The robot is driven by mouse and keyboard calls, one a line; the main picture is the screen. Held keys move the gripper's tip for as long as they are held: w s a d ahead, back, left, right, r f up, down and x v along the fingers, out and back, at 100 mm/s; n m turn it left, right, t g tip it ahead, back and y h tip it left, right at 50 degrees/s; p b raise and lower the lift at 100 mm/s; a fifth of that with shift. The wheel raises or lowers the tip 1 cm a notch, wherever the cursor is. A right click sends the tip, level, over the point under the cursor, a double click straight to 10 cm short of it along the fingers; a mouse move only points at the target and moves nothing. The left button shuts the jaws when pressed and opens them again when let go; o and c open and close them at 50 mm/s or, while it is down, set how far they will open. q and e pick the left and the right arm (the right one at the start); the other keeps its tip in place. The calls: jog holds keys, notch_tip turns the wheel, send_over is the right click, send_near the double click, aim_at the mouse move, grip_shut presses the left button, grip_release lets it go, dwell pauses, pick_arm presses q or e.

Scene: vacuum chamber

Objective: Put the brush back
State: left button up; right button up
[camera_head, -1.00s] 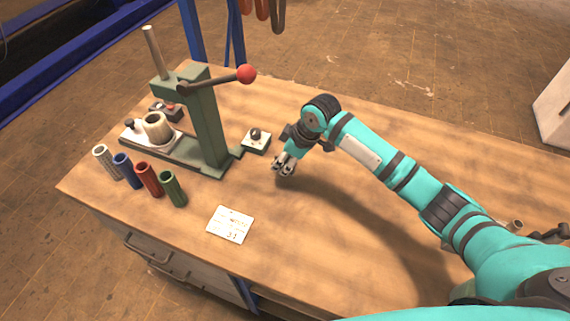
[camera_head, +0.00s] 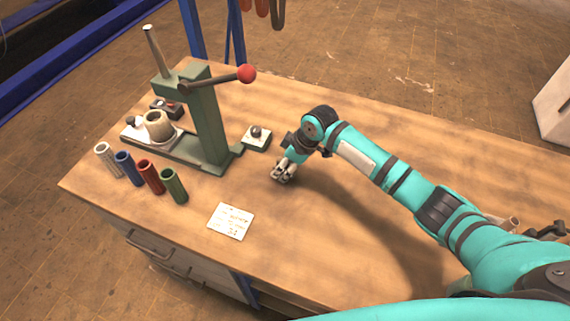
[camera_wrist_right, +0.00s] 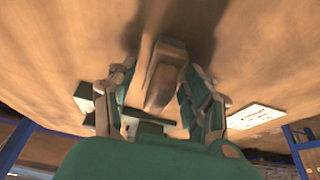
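No brush can be made out with certainty in the head view. My right gripper (camera_head: 283,173) is low over the bench, right of the green press and behind the white note card. In the right wrist view the two fingers of my right gripper (camera_wrist_right: 160,85) stand apart. A blurred grey-brown shape (camera_wrist_right: 163,82) shows between them; I cannot tell whether it is the brush, and no clear grip on it shows. My left gripper is not in view.
The green press (camera_head: 207,125) with a red-knobbed lever stands on the wooden bench (camera_head: 350,270). Several coloured tubes (camera_head: 150,177) stand at its front left. A small switch box (camera_head: 257,138) is beside the press. The note card (camera_head: 231,221) lies flat. The bench front is mostly clear.

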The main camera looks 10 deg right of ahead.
jog(key=shift+r, duration=0.15)
jog(key=b+v, duration=0.1)
jog(key=v, duration=1.1)
dwell(0.3)
